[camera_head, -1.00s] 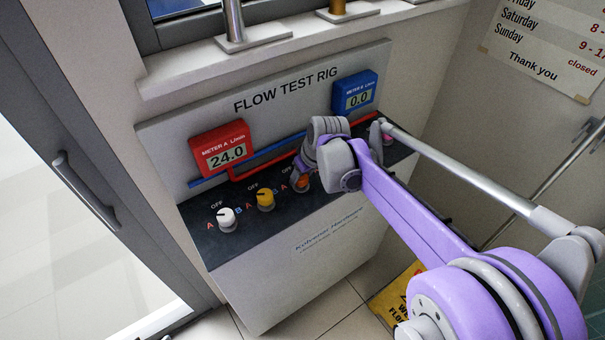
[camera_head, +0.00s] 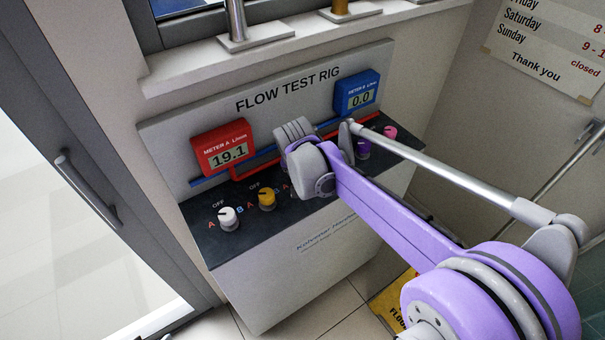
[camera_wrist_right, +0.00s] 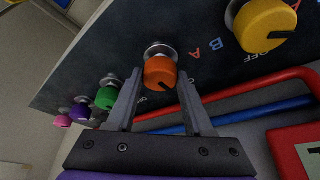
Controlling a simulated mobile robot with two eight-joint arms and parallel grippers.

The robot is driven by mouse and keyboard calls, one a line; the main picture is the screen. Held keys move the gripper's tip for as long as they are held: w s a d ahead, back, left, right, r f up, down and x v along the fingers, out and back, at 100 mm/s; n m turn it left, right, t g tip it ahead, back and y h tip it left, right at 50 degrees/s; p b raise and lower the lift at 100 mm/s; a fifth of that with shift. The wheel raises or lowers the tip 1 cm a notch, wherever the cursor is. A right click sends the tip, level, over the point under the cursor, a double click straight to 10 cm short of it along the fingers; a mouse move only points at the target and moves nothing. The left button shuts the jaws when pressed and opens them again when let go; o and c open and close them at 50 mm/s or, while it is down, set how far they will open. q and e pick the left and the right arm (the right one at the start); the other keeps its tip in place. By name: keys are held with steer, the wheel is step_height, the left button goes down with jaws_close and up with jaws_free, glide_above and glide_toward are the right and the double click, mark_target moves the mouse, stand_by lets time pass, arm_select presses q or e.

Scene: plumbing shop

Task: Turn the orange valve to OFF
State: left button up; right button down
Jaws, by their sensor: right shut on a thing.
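The orange valve (camera_wrist_right: 160,72) is a round knob on the dark panel (camera_wrist_right: 110,60), seen in the right wrist view. My right gripper (camera_wrist_right: 159,78) has a finger on either side of the knob and is shut on it. A dark pointer mark shows on the knob's lower right edge in that view. An OFF label lies partly hidden near the right finger. In the head view my right wrist hides the orange valve. The red Meter A (camera_head: 225,149) reads 19.1, and the blue Meter B (camera_head: 358,92) reads 0.0. My left gripper is not in view.
A white knob (camera_head: 228,218) and a yellow knob (camera_head: 267,198) stand left of my wrist in the head view. Green (camera_wrist_right: 107,98), purple (camera_wrist_right: 81,112) and pink (camera_wrist_right: 63,121) knobs follow on the other side. Red and blue pipes run close behind the knobs.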

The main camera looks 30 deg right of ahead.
steer(key=shift+m, duration=0.3)
steer(key=shift+c, duration=1.4)
jaws_free()
steer(key=v, duration=1.1)
steer(key=shift+p, duration=0.4)
steer(key=shift+a+f, duration=0.1)
steer(key=shift+f, duration=0.05)
steer(key=s+a+f+n+t+y, duration=0.1)
steer(key=s+a+f+n, duration=0.2)
steer(key=s+f, duration=0.3)
steer(key=s+a+f+n+t+y, duration=0.1)
steer(key=s+a+f+n, duration=0.3)
steer(key=s, duration=0.7)
step_height(320, 180, down, 2)
steer(key=shift+s+f+n+y, duration=0.25)
steer(key=shift+s+n+y, duration=0.15)
steer(key=shift+n, duration=0.2)
